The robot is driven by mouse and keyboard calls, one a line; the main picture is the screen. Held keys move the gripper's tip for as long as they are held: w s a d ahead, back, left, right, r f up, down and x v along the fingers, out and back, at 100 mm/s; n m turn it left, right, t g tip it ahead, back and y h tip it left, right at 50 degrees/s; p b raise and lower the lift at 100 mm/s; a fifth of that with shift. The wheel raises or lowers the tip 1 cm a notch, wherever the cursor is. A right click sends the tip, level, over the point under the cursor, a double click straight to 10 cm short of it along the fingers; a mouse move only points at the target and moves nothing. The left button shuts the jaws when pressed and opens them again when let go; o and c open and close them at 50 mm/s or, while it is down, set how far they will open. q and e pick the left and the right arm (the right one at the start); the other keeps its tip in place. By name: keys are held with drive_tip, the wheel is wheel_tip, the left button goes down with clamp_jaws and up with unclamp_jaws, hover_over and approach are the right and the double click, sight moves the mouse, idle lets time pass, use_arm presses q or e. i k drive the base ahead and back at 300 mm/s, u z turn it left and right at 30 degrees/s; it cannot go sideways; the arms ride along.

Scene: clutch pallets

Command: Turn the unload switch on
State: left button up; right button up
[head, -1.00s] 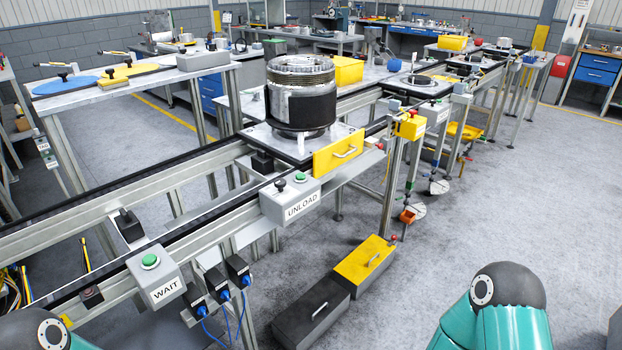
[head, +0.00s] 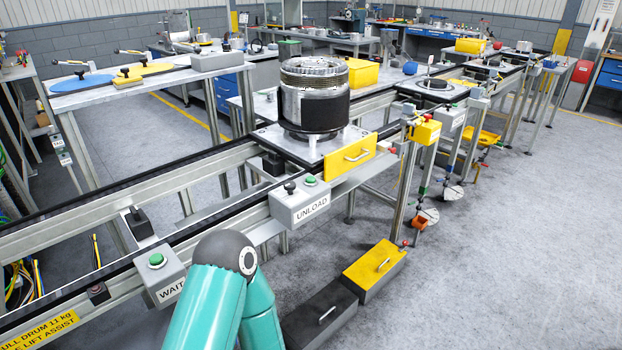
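The unload box (head: 300,203) is a grey control box labelled UNLOAD on the front rail of the conveyor, near the middle of the head view. On its top are a black knob switch (head: 290,187) and a green button (head: 311,181). I cannot tell the switch's setting from its look. A teal arm of mine with a dark grey joint stands below and left of the box, apart from it in the picture. Neither gripper shows in the view.
A metal drum (head: 314,98) stands on a pallet (head: 300,148) behind the box, beside a yellow drawer front (head: 349,156). A WAIT box (head: 160,275) sits to the left. A black case (head: 320,315) and yellow case (head: 374,270) lie on the floor. Floor at right is clear.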

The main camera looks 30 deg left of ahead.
sight(289, 185)
drive_tip(key=z, duration=0.1)
drive_tip(key=i, duration=1.3)
drive_tip(key=z, duration=1.15)
drive_tip(key=i, duration=0.15)
drive_tip(key=u, duration=3)
drive_tip(key=k, duration=0.8)
drive_tip(key=u, duration=0.15)
drive_tip(key=i, duration=0.7)
